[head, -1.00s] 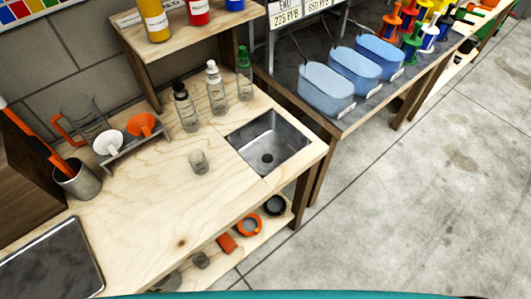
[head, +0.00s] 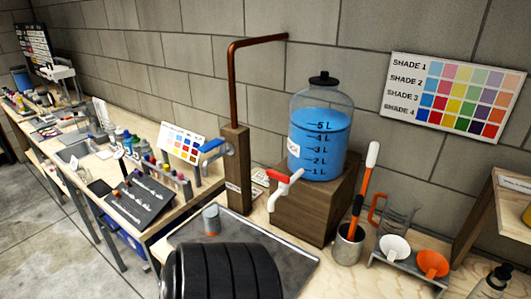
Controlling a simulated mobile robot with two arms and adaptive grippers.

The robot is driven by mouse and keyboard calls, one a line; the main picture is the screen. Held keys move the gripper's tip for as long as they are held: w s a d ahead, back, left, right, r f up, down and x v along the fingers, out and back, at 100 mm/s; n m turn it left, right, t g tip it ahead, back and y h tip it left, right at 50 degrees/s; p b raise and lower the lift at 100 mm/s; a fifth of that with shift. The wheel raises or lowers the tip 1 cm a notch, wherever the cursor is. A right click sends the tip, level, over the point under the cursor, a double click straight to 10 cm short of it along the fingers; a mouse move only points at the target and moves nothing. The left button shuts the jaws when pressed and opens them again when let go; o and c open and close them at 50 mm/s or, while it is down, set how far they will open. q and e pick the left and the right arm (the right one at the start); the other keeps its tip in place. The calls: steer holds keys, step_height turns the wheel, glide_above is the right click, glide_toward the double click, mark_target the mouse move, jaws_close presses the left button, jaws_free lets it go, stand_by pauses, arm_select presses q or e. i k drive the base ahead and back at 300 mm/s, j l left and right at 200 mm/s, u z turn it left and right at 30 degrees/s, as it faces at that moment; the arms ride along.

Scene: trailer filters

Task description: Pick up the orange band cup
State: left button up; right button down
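A small cup (head: 211,220) stands upright on the grey metal tray (head: 292,262) in the head view. It looks grey-blue, with what seems a thin orange-red line near its base; it is too small to be sure that this is the orange band cup. The front part of the tray is hidden. Neither of my grippers is in view.
A wooden block (head: 318,205) carries a large jar of blue liquid (head: 318,145) with a red-handled tap (head: 285,186) over the tray. A wooden post with a copper pipe (head: 235,85) stands behind. A metal pot (head: 347,245) and funnel rack (head: 405,265) stand right.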

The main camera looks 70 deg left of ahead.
mark_target(212, 217)
steer(key=l+u, duration=0.1)
steer(key=u, duration=2.7)
